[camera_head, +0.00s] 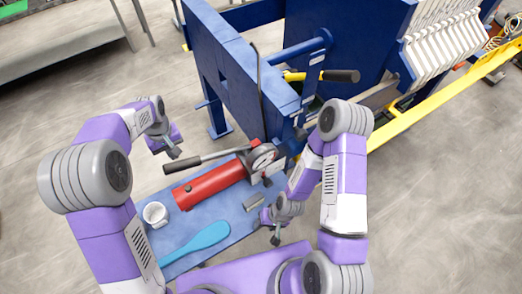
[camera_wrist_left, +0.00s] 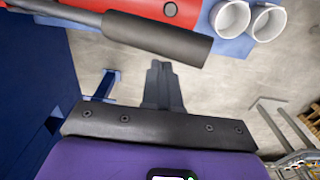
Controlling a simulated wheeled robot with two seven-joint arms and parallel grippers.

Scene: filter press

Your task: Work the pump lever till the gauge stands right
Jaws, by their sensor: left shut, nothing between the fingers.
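The pump is a red cylinder (camera_head: 208,185) lying on a blue bench. Its lever (camera_head: 205,157) has a dark grip pointing left and a little down. The round white-faced gauge (camera_head: 263,158) sits at the pump's right end; its reading is too small to tell. My left gripper (camera_head: 173,153) is shut and empty, just behind the lever's grip. In the left wrist view the shut fingers (camera_wrist_left: 164,82) point toward the grip (camera_wrist_left: 158,38), with no hold on it. My right gripper (camera_head: 275,238) hangs low over the bench's right side; its jaws are too small to judge.
A small grey block (camera_head: 253,202) is right of the cylinder. The blue press frame (camera_head: 225,75) rises behind. Open floor (camera_head: 90,105) lies to the left.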

